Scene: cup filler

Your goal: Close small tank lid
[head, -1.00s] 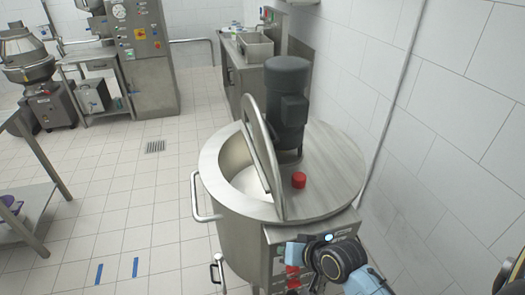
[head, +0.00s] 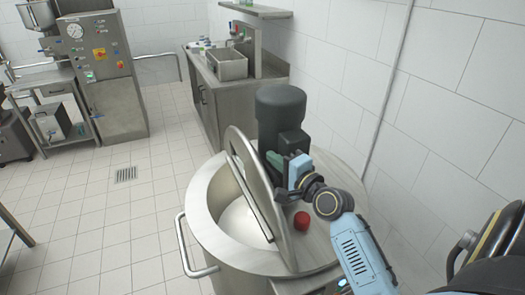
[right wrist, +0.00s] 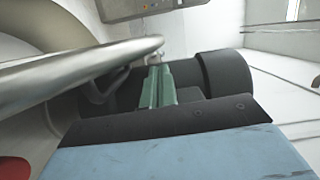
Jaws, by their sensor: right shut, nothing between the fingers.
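The round steel tank (head: 203,212) stands in front of me with its left part open. Its small lid (head: 254,190) stands tilted up on the tank top, leaning a little left. In the right wrist view the lid's rim (right wrist: 70,76) crosses the left side. My left gripper is not in view.
The dark motor (head: 281,108) stands on the tank top, close behind my right gripper. A red knob (head: 301,221) is in front of it. The white wall (head: 440,130) is close on the right.

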